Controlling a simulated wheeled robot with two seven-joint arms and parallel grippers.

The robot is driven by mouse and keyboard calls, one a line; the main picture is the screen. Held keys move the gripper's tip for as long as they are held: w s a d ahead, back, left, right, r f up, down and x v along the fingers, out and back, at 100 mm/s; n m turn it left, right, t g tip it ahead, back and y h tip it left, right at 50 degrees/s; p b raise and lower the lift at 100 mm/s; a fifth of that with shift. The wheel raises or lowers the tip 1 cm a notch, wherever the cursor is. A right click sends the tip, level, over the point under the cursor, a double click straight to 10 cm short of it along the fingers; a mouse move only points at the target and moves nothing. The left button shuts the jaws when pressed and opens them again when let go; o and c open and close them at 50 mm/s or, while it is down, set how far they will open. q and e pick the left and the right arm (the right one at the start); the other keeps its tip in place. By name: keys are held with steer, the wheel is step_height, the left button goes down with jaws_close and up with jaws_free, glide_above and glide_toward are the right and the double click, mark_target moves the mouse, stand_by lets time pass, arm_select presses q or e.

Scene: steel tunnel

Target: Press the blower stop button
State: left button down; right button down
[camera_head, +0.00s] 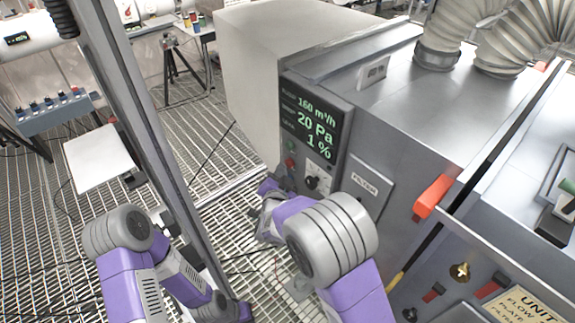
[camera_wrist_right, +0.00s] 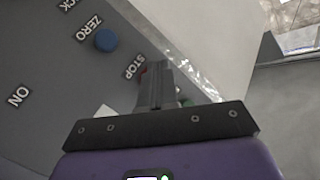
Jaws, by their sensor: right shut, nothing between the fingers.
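The blower's control panel (camera_head: 318,125) stands upright on the grey unit, with a lit display reading 160 m³/h, 20 Pa and 1 %. In the right wrist view, the STOP label (camera_wrist_right: 132,67) lies just left of my right fingers. A red button (camera_wrist_right: 143,77) shows as a sliver beside the label, mostly hidden by the fingers. My right gripper (camera_wrist_right: 157,68) is shut and empty, with its tips close to the red button; I cannot tell whether they touch. In the head view, my right wrist is low beside the panel.
A blue button (camera_wrist_right: 105,40) marked ZERO sits near STOP. A dark knob (camera_head: 312,183) is on the lower panel. A red handle (camera_head: 433,196) sticks out at the right. A grey post (camera_head: 140,110) crosses the left side. Grating floor (camera_head: 195,125) lies open between.

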steer(key=s+a, duration=0.1)
steer(key=a, duration=0.1)
steer(key=s+a, duration=0.2)
steer(key=shift+s+a, duration=0.1)
steer(key=shift+a, duration=0.15)
steer(key=shift+f, duration=0.1)
stand_by(0.7)
